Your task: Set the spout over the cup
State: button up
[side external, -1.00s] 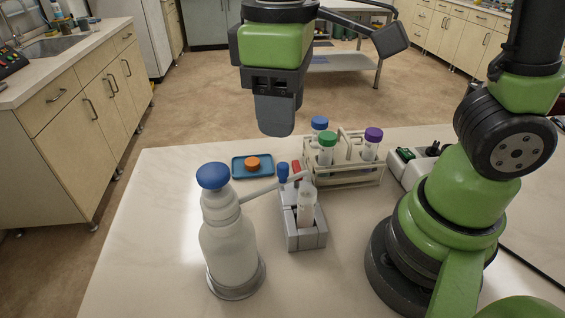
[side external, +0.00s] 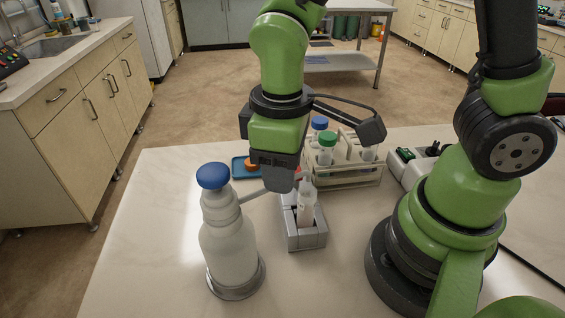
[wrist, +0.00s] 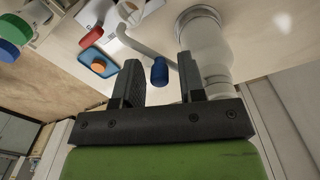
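A white bottle (side external: 230,245) with a blue cap (side external: 213,176) stands upright at the left of the table. Its thin white spout (side external: 251,195) reaches right toward a clear cup (side external: 306,208), which stands in a grey holder (side external: 303,239). My gripper hides part of the spout in the side view, so I cannot tell whether its tip is directly over the cup. In the wrist view, a blue knob (wrist: 160,70) beside the spout (wrist: 142,47) appears between the fingers of my open gripper (wrist: 158,82). I cannot tell whether either finger touches it.
A beige rack (side external: 350,179) holds capped tubes behind the cup, close to my gripper. A blue tray (side external: 237,165) with an orange cap (side external: 251,165) lies behind the bottle. The table's front left is clear.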

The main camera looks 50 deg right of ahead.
grip_shut()
jog(key=shift+w, duration=0.1)
jog(key=w+a+n, duration=0.3)
jog(key=w+n, duration=0.7)
jog(key=n, duration=0.5)
jog(key=shift+w+a, duration=0.15)
jog(key=shift+w, duration=0.1)
dwell(0.5)
jog(key=shift+o, duration=1)
grip_release()
